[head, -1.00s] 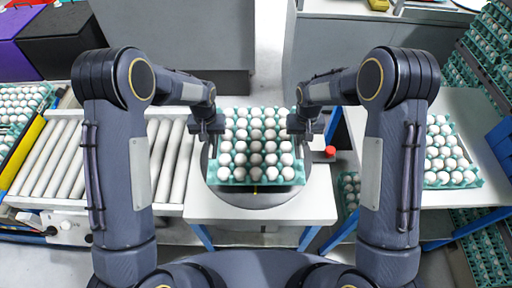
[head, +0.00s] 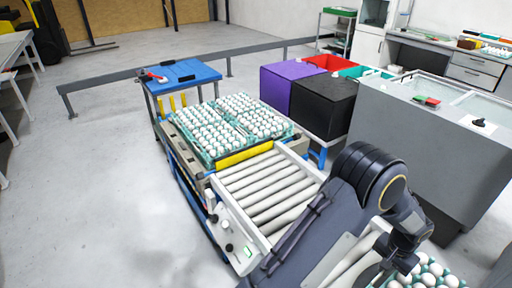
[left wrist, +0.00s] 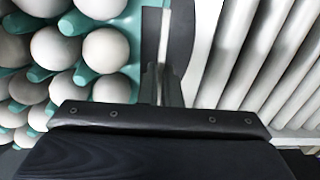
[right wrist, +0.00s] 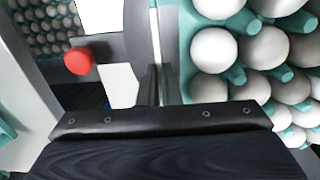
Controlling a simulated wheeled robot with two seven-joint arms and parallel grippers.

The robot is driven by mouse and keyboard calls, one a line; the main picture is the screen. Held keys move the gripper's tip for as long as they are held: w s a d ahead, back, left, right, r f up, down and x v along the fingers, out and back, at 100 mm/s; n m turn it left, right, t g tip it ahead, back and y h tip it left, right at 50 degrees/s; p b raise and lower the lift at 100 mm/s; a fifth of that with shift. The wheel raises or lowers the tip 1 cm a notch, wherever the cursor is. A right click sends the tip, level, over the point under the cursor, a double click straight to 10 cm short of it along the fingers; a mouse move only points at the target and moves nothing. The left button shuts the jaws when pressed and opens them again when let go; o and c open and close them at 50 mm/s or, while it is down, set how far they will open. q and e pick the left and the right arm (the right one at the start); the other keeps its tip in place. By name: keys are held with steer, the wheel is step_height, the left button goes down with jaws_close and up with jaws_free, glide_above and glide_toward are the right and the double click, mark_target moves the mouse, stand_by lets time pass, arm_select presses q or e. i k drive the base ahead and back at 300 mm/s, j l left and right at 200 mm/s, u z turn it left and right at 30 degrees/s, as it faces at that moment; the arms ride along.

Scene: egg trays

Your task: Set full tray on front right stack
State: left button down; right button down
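The full tray (head: 376,282), teal and filled with white eggs, is partly cut off at the bottom right of the head view. My left gripper (head: 402,262) is at its side there. In the left wrist view the tray (left wrist: 80,82) is left of my left gripper (left wrist: 162,88), close against its edge. In the right wrist view the tray (right wrist: 186,60) is right of my right gripper (right wrist: 160,88), also close at its edge. Both pairs of fingers look narrow, seen end-on; whether they pinch the rim is not clear.
A roller conveyor (head: 262,188) runs beside the tray, with more egg trays (head: 213,160) at its far end. Purple (head: 288,86) and black (head: 322,108) bins and a grey cabinet (head: 425,140) stand beyond. A red button (right wrist: 78,61) is near my right gripper. Floor at left is clear.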

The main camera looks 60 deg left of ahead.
mark_target(219, 135)
steer(key=u, duration=2.8)
steer(key=i+u, duration=0.2)
steer(key=i, duration=3.1)
steer(key=i+z, duration=0.2)
steer(key=i, duration=0.55)
